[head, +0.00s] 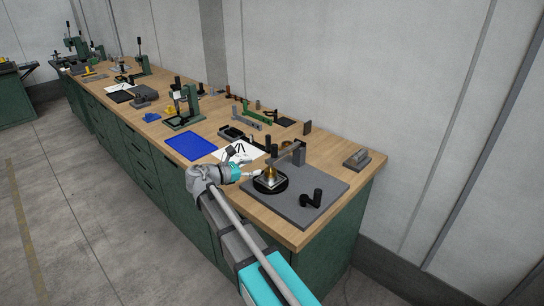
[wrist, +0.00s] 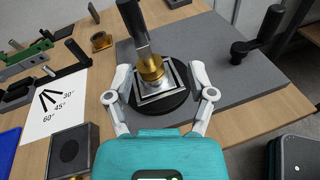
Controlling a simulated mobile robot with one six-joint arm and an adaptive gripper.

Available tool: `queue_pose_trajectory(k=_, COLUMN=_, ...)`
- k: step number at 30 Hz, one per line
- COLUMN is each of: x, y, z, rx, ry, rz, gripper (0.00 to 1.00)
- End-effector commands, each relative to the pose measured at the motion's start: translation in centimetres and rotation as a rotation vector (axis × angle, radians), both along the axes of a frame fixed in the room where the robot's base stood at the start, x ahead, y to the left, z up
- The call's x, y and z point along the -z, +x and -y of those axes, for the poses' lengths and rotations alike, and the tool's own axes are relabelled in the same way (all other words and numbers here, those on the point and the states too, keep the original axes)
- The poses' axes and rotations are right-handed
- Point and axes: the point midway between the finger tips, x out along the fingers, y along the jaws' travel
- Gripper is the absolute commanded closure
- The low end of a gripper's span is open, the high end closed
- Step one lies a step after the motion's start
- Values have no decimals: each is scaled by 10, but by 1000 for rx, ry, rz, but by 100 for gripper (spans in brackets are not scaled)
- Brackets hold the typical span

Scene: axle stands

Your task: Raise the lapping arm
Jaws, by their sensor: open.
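The lapping arm (head: 287,152) is a grey bar running from an upright post on a grey base plate (head: 325,190) to above a round black plate (head: 262,188). In the wrist view the bar (wrist: 133,28) comes down from the top to a brass piece (wrist: 151,70), which sits over a square metal frame (wrist: 172,92) on the black disc. The arm appears lowered. My gripper (wrist: 159,72) is open, with one white finger on each side of the brass piece and gaps to both. In the head view my gripper (head: 257,173) is at the disc's left edge.
A black crank handle (head: 312,197) stands on the plate's right part. A white angle sheet (head: 238,152) and a blue mat (head: 189,146) lie to the left. A small grey block (head: 357,158) is at the bench's right end. Several tools crowd the bench behind.

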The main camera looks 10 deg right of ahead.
Motion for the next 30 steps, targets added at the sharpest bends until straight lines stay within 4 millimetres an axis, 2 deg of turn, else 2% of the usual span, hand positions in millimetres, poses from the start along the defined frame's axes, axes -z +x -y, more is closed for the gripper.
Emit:
queue_pose_trajectory(k=1, x=0, y=7, z=-12, rx=-18, ry=-52, rz=-20, gripper=29)
queue_pose_trajectory(k=3, x=-6, y=11, z=-22, rx=-34, ry=-113, rz=-45, gripper=29)
queue_pose_trajectory(k=9, x=-15, y=16, z=-36, rx=-53, ry=-197, rz=-78, gripper=29)
queue_pose_trajectory(k=23, x=-16, y=16, z=-35, rx=-53, ry=-200, rz=-80, gripper=29)
queue_pose_trajectory(k=30, x=-16, y=22, z=-21, rx=-52, ry=-199, rz=-79, gripper=29)
